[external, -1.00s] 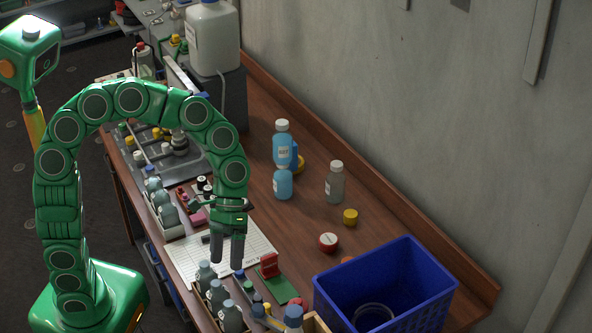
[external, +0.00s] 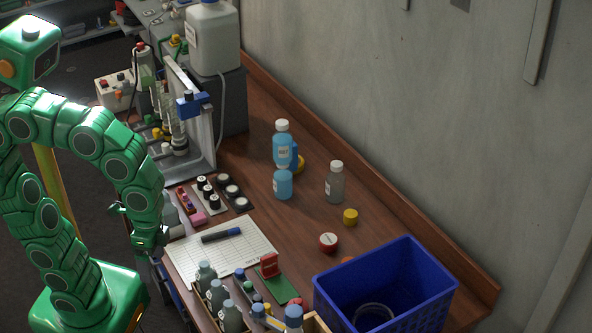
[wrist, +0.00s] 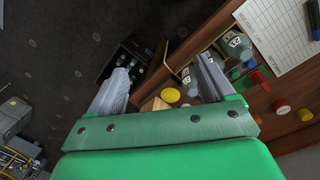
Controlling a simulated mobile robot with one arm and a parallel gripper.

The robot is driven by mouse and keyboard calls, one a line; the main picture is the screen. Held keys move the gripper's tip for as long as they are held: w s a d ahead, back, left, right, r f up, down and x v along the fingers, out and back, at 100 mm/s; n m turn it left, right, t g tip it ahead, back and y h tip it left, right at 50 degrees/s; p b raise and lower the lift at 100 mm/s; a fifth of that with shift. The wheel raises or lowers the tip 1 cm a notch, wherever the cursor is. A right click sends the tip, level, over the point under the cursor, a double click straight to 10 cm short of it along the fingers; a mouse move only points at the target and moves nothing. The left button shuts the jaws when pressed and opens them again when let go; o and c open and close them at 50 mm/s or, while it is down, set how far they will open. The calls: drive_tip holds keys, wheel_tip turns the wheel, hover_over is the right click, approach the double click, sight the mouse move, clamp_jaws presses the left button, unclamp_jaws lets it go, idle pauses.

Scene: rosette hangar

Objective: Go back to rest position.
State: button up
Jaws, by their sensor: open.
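My green arm curves over its base at the left of the external view, and my gripper (external: 152,248) hangs beside the bench's front edge, left of the paper sheet. It also shows in the wrist view (wrist: 163,78), where the two grey fingers stand apart with nothing held between them. The fingertips are hard to make out in the external view. Below the fingers the wrist view shows the dark floor and the bench edge.
A paper sheet (external: 200,258) with a dark marker (external: 221,235) lies on the wooden bench. A bottle crate (external: 205,291) is at the front and a blue basket (external: 335,292) at the right. Blue bottles (external: 283,184) stand further back. Dark floor (wrist: 50,50) lies beside the bench.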

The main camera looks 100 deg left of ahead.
drive_tip(key=s+f+m+g+y, duration=0.1)
drive_tip(key=s+f, duration=0.4)
drive_tip(key=s, duration=0.5)
drive_tip(key=shift+d+f, duration=0.25)
drive_tip(key=shift+f, duration=0.15)
drive_tip(key=shift+s, duration=0.1)
